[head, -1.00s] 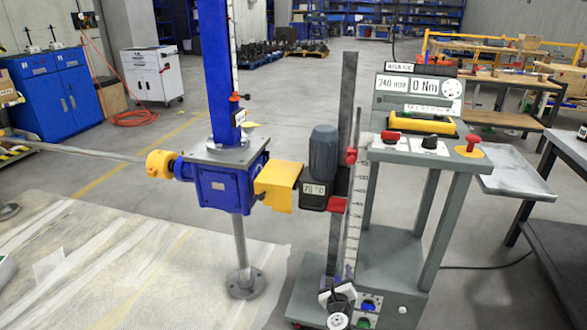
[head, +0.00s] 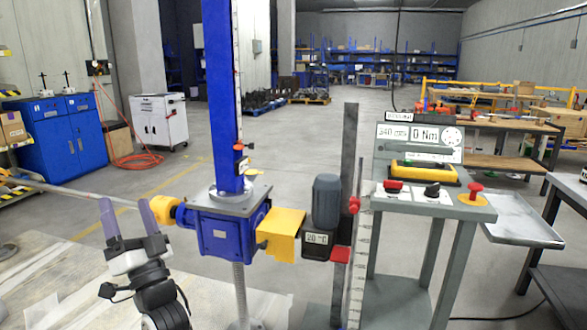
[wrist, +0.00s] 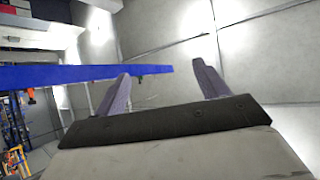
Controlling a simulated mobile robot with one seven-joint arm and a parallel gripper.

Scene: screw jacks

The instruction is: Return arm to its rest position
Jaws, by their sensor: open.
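My gripper (head: 128,222) is at the lower left of the head view, pointing up with its two purple-grey fingers apart and nothing between them. It appears just left of the blue screw jack housing (head: 222,232) and its yellow shaft cover (head: 165,210); whether it touches them I cannot tell. In the wrist view the open fingers (wrist: 160,95) point toward a grey wall and ceiling. The tall blue column (head: 222,95) rises from the jack, and a blue beam-like shape, likely this column, crosses the wrist view (wrist: 60,76).
Right of the jack are a yellow guard (head: 281,235), a grey motor (head: 326,205) and a grey control stand (head: 455,207) with displays and a red button. A blue cabinet (head: 60,140) and a white cart (head: 160,122) stand far left. Open floor lies behind.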

